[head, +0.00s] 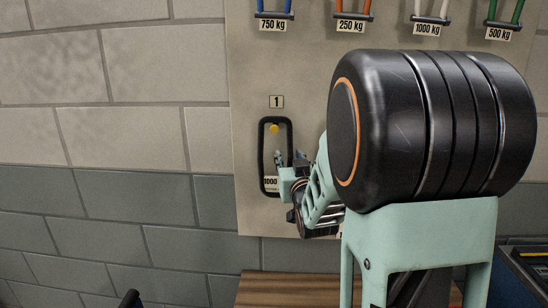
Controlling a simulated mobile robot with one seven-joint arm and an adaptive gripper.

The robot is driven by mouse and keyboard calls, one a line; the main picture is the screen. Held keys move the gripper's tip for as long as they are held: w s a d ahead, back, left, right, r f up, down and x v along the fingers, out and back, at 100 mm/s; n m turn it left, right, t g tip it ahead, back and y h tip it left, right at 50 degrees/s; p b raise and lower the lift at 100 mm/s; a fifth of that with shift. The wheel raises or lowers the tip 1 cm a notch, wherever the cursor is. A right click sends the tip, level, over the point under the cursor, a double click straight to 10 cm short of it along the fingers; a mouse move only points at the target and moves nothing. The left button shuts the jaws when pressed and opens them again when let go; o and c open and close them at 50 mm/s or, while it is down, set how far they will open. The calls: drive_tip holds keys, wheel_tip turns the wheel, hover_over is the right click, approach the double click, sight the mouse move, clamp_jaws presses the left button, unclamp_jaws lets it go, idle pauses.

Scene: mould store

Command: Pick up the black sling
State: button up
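The black sling (262,150) hangs as a long narrow loop from a yellow peg (274,128) under a plate marked 1. A pale tag (269,182) reading 1000 is at its lower end. My gripper (289,158) is at the loop's lower right side, with its fingers pointing up. The two grey fingertips stand apart, one to each side of the loop's right strand in the picture. I cannot tell whether they touch it. My gripper and wrist hide the lower right part of the sling.
The beige board (250,80) is on a block wall. Blue (274,6), orange (354,6), white (431,8) and green (505,10) slings hang along its top over weight labels. A wooden surface (285,290) is below. My arm hides much of the board's right side.

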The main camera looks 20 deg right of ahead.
drive_tip(key=shift+s, duration=0.1)
clamp_jaws()
drive_tip(key=shift+r, duration=0.2)
